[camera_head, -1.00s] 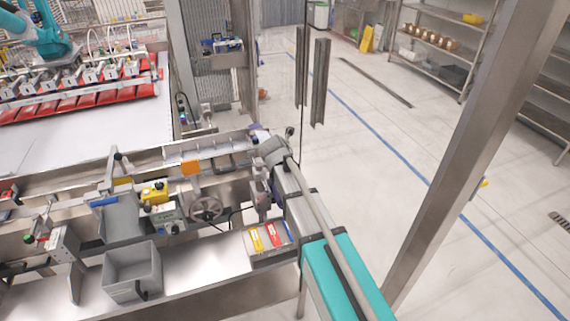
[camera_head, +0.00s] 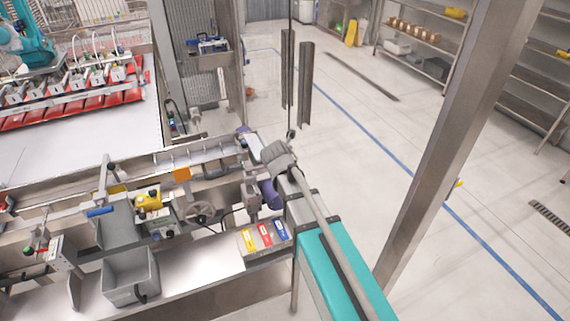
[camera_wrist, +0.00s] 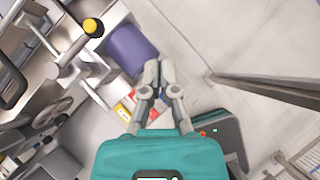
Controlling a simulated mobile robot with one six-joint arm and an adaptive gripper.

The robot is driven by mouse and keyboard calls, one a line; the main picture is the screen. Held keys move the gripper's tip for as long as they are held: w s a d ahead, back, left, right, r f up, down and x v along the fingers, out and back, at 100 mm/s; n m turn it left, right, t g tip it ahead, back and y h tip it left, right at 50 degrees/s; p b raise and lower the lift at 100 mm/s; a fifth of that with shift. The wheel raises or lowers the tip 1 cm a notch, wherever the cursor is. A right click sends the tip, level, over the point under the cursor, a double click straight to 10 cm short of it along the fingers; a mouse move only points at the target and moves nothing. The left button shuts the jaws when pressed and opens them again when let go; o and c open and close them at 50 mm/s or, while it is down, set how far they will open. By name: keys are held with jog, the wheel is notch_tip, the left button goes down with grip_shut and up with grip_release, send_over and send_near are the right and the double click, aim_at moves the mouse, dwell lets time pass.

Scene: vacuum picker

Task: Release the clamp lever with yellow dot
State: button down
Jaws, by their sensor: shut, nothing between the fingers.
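In the wrist view, a round yellow-topped knob (camera_wrist: 93,27) shows at the upper left, over metal fixture parts. I cannot tell whether it is the yellow-dot clamp lever. My gripper (camera_wrist: 151,68) is shut and empty, with its two fingers together beside a purple cylinder (camera_wrist: 130,48). The knob lies up and left of the fingertips, apart from them. In the head view, a yellow part (camera_head: 149,201) sits on the fixture bench. No small yellow dot on a lever can be made out there, and I cannot clearly pick out my gripper.
A grey open bin (camera_head: 130,276) stands at the bench front. A handwheel (camera_head: 200,212) is at mid-bench. A tray with yellow, red and blue labelled pieces (camera_head: 265,237) lies at the right end.

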jog(key=shift+s+d+r+p, duration=0.3)
jog(key=shift+s+r+p, duration=0.2)
jog(key=shift+r, duration=0.2)
jog(key=shift+s+d+r+p, duration=0.3)
jog(key=shift+s+r+p, duration=0.15)
jog(key=shift+r, duration=0.2)
jog(key=s+d+f+m+g+b, duration=0.1)
jog(key=s+d+m, duration=0.4)
jog(key=m, duration=0.6)
jog(key=s+d+f+m+g+y+b, duration=0.1)
jog(key=s+d+f+m+g, duration=0.3)
jog(key=s+m, duration=0.3)
jog(key=s+d+f+m+g+y+b, duration=0.1)
jog(key=s+d+m, duration=0.4)
jog(key=m, duration=0.9)
notch_tip(320, 180, down, 2)
jog(key=shift+s+d+f+m+g+b, duration=0.15)
jog(key=shift+s+d+m+g+b, duration=0.25)
jog(key=shift+g, duration=0.3)
jog(key=shift+d, duration=0.1)
